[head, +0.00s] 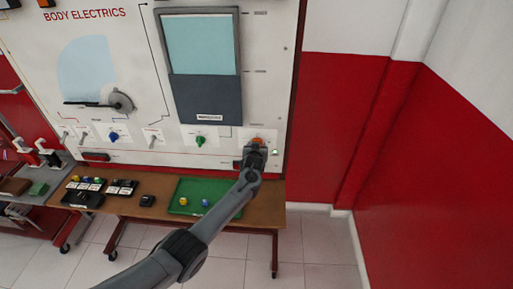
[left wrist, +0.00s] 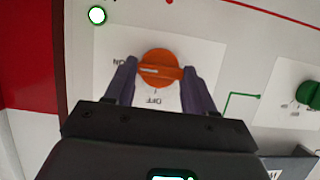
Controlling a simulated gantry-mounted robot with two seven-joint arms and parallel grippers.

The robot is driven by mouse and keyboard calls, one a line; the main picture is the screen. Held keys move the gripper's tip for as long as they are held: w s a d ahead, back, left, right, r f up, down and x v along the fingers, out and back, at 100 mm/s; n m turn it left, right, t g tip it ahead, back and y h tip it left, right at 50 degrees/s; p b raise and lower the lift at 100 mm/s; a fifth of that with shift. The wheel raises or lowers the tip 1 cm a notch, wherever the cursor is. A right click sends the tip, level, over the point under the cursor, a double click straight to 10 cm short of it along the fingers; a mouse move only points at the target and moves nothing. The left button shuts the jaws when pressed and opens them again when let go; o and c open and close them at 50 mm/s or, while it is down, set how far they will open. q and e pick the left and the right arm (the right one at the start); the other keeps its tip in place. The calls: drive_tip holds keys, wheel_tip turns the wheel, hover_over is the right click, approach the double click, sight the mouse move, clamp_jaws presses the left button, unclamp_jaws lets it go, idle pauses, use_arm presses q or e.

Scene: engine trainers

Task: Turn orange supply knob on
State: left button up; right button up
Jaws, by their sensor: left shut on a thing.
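The orange supply knob (left wrist: 160,55) sits on a white label plate on the panel, and its top shows in the head view (head: 258,139). My left gripper (left wrist: 160,82) is shut on it, with one dark finger on each side. In the left wrist view the knob's pale line lies nearly level, its left end toward the ON label (left wrist: 122,62). The OFF label (left wrist: 155,101) is below the knob, upside down. In the head view my left gripper (head: 256,150) is at the panel's lower right. My right gripper is not in view.
A round pale-green lamp (left wrist: 97,15) glows near the knob. A green knob (head: 200,141) and a blue knob (head: 113,136) are farther left on the panel. Below, a wooden bench (head: 265,212) holds a green tray (head: 185,186). A red and white wall (head: 440,150) stands at right.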

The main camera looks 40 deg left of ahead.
use_arm(q)
drive_tip(key=o, duration=1)
drive_tip(key=shift+o, duration=0.2)
drive_tip(key=shift+s+d, duration=0.1)
drive_tip(key=p+v, duration=0.3)
drive_tip(key=v, duration=0.7)
drive_tip(key=shift+s, duration=0.2)
drive_tip(key=shift+d, duration=0.1)
